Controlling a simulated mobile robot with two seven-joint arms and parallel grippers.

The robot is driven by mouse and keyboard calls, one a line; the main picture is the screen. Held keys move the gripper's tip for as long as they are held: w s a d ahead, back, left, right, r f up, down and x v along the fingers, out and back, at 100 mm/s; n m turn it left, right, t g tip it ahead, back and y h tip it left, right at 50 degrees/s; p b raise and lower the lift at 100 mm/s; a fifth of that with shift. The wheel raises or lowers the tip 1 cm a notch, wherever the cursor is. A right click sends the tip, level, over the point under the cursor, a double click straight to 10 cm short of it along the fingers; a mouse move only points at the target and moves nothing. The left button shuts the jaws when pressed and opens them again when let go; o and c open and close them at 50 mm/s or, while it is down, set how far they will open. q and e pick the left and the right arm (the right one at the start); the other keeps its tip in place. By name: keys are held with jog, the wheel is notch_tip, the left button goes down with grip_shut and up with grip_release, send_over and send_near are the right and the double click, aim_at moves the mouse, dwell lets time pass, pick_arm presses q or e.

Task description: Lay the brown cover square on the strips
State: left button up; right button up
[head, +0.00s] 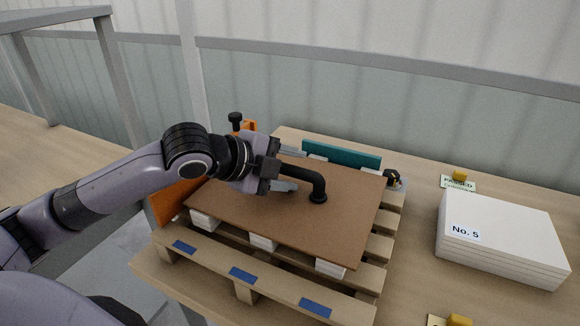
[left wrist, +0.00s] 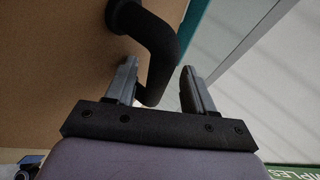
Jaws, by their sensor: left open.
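The brown cover (head: 290,220) lies flat over white strips (head: 263,242) on a wooden pallet. Strip ends show under its near edge; the rest are hidden. A bent black handle (head: 317,186) stands on the cover; its bar points left toward my gripper. My left gripper (head: 288,169) is open above the cover, with a finger on each side of the bar. In the left wrist view, the handle (left wrist: 155,40) curves in between the open fingers (left wrist: 160,70). I cannot tell whether they touch it. My right gripper is not in view.
A teal board (head: 341,153) stands at the cover's far edge and an orange board (head: 176,200) at its left. Blue tape marks (head: 243,274) lie on the pallet's near plank. A white stack labelled No. 5 (head: 500,240) and yellow-knobbed stamps (head: 459,174) sit to the right.

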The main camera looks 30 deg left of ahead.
pick_arm(q)
jog(key=v, duration=0.5)
jog(key=shift+a, duration=0.15)
jog(key=shift+b+v, duration=0.35)
jog(key=shift+v, duration=0.5)
jog(key=shift+r, duration=0.1)
